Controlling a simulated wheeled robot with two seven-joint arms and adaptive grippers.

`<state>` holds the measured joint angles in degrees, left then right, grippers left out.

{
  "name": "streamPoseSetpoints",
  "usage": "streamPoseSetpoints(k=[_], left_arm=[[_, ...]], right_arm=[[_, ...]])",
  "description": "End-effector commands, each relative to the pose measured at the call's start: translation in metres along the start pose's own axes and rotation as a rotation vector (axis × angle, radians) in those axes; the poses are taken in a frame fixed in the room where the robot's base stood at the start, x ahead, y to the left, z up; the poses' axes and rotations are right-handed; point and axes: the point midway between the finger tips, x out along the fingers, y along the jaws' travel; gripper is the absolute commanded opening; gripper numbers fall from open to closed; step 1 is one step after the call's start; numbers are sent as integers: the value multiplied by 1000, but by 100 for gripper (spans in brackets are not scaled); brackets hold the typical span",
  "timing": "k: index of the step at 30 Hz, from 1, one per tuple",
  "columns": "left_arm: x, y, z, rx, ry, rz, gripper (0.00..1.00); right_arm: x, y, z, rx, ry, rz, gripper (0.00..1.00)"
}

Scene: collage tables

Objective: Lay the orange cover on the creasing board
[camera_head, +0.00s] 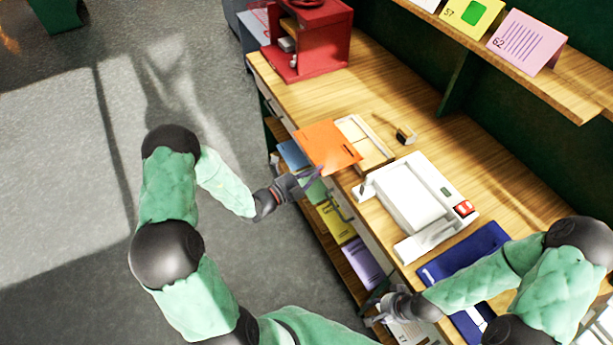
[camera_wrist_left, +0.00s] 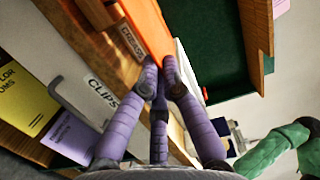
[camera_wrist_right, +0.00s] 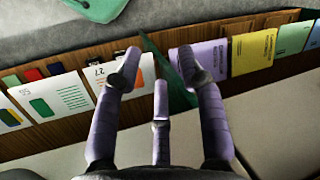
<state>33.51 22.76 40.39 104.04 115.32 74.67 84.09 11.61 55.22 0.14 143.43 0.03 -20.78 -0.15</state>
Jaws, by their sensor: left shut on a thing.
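The orange cover (camera_head: 326,146) is held at its near edge by my left gripper (camera_head: 316,176), over the front edge of the wooden worktop. In the left wrist view the gripper's purple fingers (camera_wrist_left: 161,75) close on the cover (camera_wrist_left: 150,28), which is seen nearly edge-on. A pale board with a light rim (camera_head: 373,150), apparently the creasing board, lies just right of the cover, which seems to overlap its left side. I cannot tell whether they touch. My right gripper (camera_head: 378,308) is low by the table's front; its fingers (camera_wrist_right: 157,72) are spread and empty.
A white device (camera_head: 415,197) with a red display stands right of the board. A small dark-ended tool (camera_head: 404,136) lies behind it. A red stand (camera_head: 312,40) is at the far end, a blue mat (camera_head: 465,262) nearer. Coloured cards (camera_head: 334,222) fill the shelf below.

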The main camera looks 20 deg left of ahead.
Motion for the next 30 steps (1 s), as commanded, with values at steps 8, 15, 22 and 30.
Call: streamPoseSetpoints(k=[8, 15, 22, 30], left_arm=[[31, 8, -5, 0, 3, 0, 0], [57, 13, -9, 1, 3, -1, 0], [82, 18, -12, 1, 2, 0, 0], [90, 40, -13, -1, 0, 1, 0]], right_arm=[[15, 5, -1, 0, 0, 0, 40], [26, 9, -1, 0, 0, 0, 40], [38, 14, -2, 0, 0, 0, 40], [47, 17, -2, 0, 0, 0, 40]])
